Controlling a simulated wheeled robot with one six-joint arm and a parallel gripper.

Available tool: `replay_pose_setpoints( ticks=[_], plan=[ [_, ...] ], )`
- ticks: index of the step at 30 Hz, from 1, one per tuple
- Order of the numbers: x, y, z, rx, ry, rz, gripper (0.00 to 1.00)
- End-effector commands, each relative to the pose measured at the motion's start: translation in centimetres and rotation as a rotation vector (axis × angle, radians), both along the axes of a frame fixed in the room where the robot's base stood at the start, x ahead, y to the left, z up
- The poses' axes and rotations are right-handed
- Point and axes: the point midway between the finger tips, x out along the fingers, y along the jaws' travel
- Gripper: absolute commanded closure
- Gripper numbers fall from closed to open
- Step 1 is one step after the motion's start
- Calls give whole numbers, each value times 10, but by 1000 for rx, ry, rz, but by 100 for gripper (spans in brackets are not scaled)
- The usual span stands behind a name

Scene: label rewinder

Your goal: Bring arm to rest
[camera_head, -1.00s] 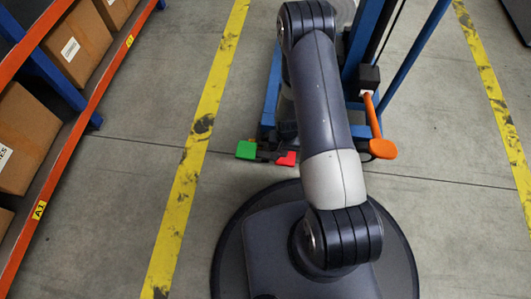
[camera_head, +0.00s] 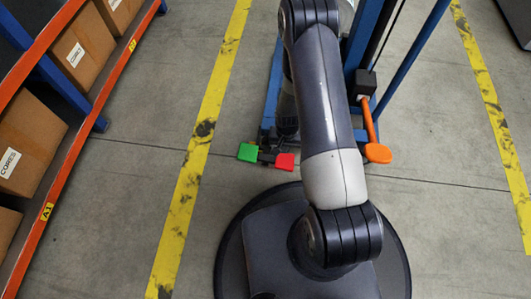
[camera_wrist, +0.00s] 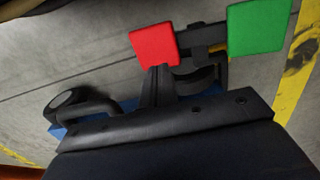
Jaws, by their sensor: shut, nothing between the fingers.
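My arm (camera_head: 330,115) reaches forward and away from me; its upper joint is cut off by the top edge of the head view. My gripper (camera_wrist: 160,70) shows dark in the wrist view, its fingers shut together and empty, over the red pedal's near side in the picture. The red pedal (camera_wrist: 154,45) and the green pedal (camera_wrist: 258,27) sit side by side on a black bracket. In the head view the green pedal (camera_head: 248,152) is left of the red pedal (camera_head: 284,161). My arm hides much of the machine.
The machine's blue frame (camera_head: 272,90) stands ahead, with an orange handle (camera_head: 377,152) right of my arm. A shelf (camera_head: 72,160) with brown boxes (camera_head: 30,140) is at the left. Yellow floor lines (camera_head: 190,190) run on both sides. Grey floor (camera_head: 440,215) is open at the right.

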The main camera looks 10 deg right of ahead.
Motion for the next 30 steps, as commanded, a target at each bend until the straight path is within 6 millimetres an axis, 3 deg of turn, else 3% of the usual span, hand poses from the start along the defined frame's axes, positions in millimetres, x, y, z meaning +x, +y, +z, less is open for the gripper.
replay_pose_setpoints(
  ticks=[1, 6, 17, 23, 30],
  plan=[
    [0, 0, 11, 0, -1, 0, 100],
    [1, 0, 26, 0, -2, 0, 100],
    [0, 0, 24, 0, -1, 0, 100],
    [0, 0, 14, 0, 0, 0, 100],
    [0, 0, -16, 0, 1, 0, 100]
  ],
)
